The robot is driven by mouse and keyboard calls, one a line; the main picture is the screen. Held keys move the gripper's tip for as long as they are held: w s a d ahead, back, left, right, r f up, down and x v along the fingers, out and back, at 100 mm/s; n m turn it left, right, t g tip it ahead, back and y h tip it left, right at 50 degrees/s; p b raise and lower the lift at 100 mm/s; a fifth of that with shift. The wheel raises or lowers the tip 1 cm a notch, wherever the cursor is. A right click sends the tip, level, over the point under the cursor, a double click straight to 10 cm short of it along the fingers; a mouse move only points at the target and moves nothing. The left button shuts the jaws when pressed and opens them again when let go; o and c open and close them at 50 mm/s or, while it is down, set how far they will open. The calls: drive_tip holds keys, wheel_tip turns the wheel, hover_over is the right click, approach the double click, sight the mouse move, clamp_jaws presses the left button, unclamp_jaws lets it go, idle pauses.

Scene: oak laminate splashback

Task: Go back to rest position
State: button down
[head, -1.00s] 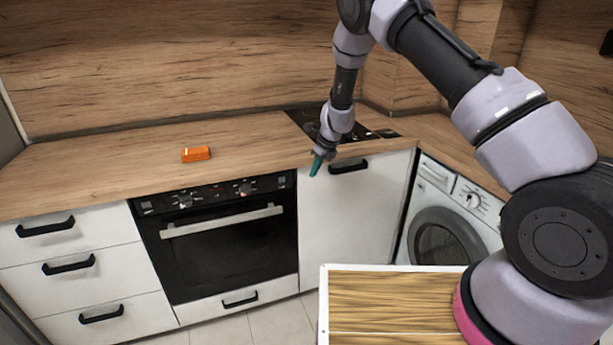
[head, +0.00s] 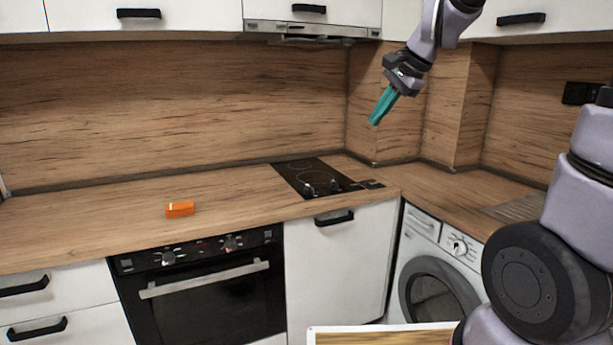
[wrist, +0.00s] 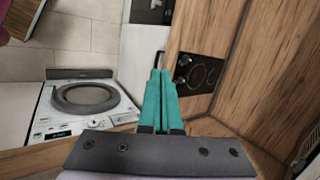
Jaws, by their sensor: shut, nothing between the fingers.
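My gripper (head: 373,121) is raised in front of the wooden splashback, well above the counter and to the right of the hob in the head view. Its teal fingers point down and to the left. In the wrist view my gripper (wrist: 160,74) shows its two fingers close together with nothing between them. The fingers touch nothing in either view.
An orange block (head: 180,209) lies on the wooden counter (head: 90,222), left of the black hob (head: 318,178). Below are an oven (head: 215,305) and a washing machine (head: 440,265). Wall cabinets and a hood (head: 310,29) run along the top. The air around my gripper is clear.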

drive_tip(key=s+d+r+n+t+h, duration=0.1)
drive_tip(key=s+d+n, duration=0.2)
drive_tip(key=s, duration=0.6)
drive_tip(key=s+d+r+n+t+h, duration=0.1)
drive_tip(key=s+d+n, duration=0.3)
drive_tip(key=s, duration=0.4)
drive_tip(key=shift+s+d+r+h, duration=0.3)
drive_tip(key=shift+s+d+r, duration=0.1)
drive_tip(key=shift+d, duration=0.15)
